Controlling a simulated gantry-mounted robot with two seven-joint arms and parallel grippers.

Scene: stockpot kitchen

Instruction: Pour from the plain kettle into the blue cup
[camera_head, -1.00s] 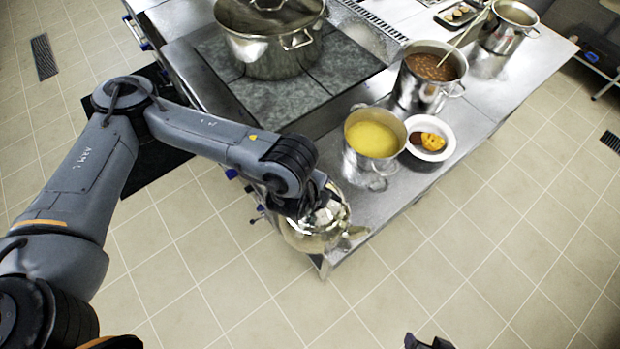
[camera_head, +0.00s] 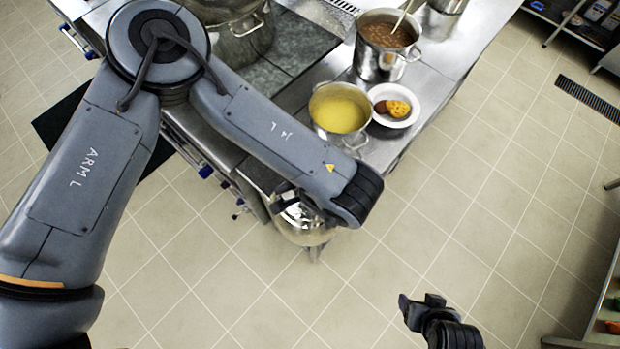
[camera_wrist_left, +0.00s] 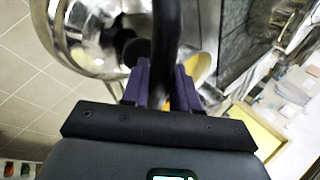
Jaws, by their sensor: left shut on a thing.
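The plain kettle (camera_head: 300,228) is shiny metal and hangs at the near corner of the steel counter in the head view, partly covered by my left arm. In the left wrist view the kettle body (camera_wrist_left: 95,38) fills the upper left. My left gripper (camera_wrist_left: 164,88) is shut on its dark handle (camera_wrist_left: 167,35), one purple finger on each side. I see no blue cup.
On the counter (camera_head: 385,148) stand a pot of yellow liquid (camera_head: 339,112), a white plate of food (camera_head: 395,106) and a pot of brown stew (camera_head: 385,52). A large stockpot (camera_head: 240,40) is at the back. Open tiled floor (camera_head: 470,210) lies right; a shelf edge (camera_head: 590,310) shows lower right.

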